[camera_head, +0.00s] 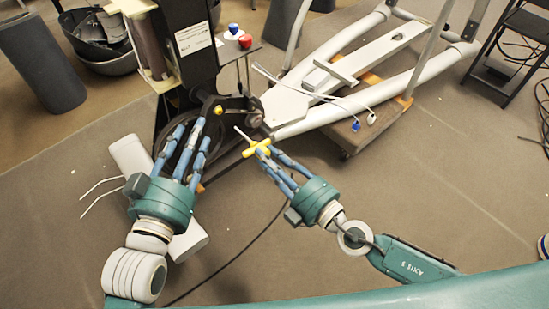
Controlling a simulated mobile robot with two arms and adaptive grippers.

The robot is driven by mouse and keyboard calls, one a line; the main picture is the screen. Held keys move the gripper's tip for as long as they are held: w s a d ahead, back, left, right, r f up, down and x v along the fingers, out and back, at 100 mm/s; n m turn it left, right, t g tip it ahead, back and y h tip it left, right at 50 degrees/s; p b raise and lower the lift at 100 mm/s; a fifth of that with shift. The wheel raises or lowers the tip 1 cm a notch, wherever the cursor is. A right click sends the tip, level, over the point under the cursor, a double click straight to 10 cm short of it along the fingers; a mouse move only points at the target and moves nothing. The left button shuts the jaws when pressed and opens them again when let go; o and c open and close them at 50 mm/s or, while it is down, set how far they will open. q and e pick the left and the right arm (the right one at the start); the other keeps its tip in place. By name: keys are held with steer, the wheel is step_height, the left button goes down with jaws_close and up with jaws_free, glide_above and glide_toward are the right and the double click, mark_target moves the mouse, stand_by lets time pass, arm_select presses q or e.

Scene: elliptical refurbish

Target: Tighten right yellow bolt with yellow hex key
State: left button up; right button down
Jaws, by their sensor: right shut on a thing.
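A yellow-handled hex key (257,148) is held by my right gripper (264,153), whose blue fingers are shut on the handle. Its thin grey shaft points up and left toward the dark hub of the elliptical. A small yellow spot (218,110) on the dark part, left of the key, looks like a yellow bolt. I cannot make out the right yellow bolt or whether the shaft tip touches it. My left gripper (193,128) is by the dark wheel and crank, left of the key. Its blue fingers are apart, with nothing visible between them.
The elliptical's white rails (430,82) run to the upper right above a wooden dolly (345,138). A red knob (245,41) and a blue knob stand behind the column. A white tube (130,155) is under my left arm.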

mark_target(252, 143)
steer(key=p+x, duration=0.1)
steer(key=x, duration=0.1)
steer(key=shift+w+a, duration=0.1)
steer(key=shift+w, duration=0.2)
steer(key=shift+x, duration=1.25)
arm_select(q)
step_height(252, 143, down, 8)
steer(key=s+a+g+y, duration=0.1)
steer(key=s+g, duration=0.1)
steer(key=g, duration=0.2)
steer(key=shift+s+a, duration=0.15)
steer(key=shift+a, duration=0.1)
arm_select(e)
steer(key=shift+x, duration=0.8)
arm_select(q)
steer(key=shift+r, duration=0.25)
arm_select(e)
steer(key=shift+s, duration=0.1)
arm_select(q)
steer(key=shift+w+d+r+t, duration=0.15)
steer(key=shift+w+r+t, duration=0.2)
steer(key=shift+r, duration=0.25)
steer(key=shift+w+d+r+t, duration=0.15)
steer(key=shift+w+r+t, duration=0.15)
steer(key=shift+r, duration=0.25)
steer(key=shift+r, duration=0.1)
